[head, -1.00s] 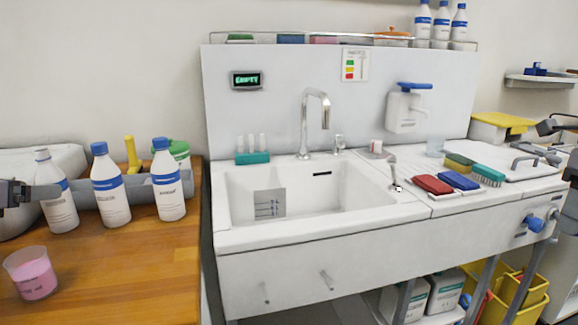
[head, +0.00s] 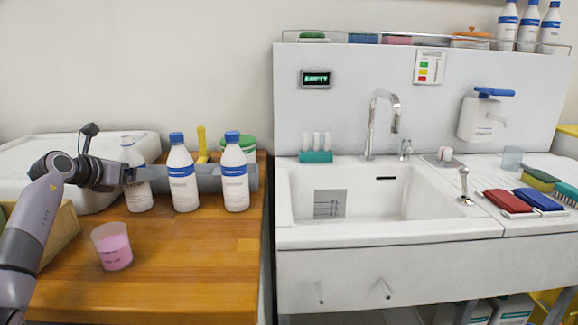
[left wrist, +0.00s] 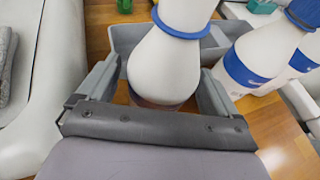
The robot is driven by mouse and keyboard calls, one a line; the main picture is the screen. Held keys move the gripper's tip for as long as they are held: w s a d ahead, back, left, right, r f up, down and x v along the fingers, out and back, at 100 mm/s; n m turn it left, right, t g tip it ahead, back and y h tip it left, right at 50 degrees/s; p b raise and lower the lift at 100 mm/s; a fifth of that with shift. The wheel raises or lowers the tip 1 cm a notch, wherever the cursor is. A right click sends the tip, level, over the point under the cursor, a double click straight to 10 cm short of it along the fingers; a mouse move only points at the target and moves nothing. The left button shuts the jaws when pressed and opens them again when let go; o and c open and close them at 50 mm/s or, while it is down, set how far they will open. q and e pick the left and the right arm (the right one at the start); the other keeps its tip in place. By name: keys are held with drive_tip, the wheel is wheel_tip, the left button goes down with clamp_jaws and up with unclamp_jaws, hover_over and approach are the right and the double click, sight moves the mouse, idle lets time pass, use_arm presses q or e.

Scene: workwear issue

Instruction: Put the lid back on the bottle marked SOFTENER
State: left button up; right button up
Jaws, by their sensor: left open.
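Three white bottles with blue bands stand on the wooden counter. The left bottle (head: 138,190) has a pale top with no blue cap showing in the head view. The middle bottle (head: 184,181) and right bottle (head: 235,180) wear blue caps. I cannot read which is marked SOFTENER, and I make out no loose lid. My left gripper (head: 132,175) is open at the left bottle's upper part. In the left wrist view, its fingers (left wrist: 158,92) stand on both sides of a white bottle (left wrist: 160,65) with a blue ring. My right gripper is out of view.
A cup of pink liquid (head: 113,248) stands in front of the bottles. A grey trough (head: 209,180), a yellow-handled item (head: 202,145) and a green-lidded tub (head: 248,143) are behind. A cardboard box (head: 58,235) is at left. The sink (head: 283,210) lies right. The counter's front right is clear.

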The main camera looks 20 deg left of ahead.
use_arm(q)
drive_tip(key=c, duration=1.3)
drive_tip(key=shift+r, duration=0.1)
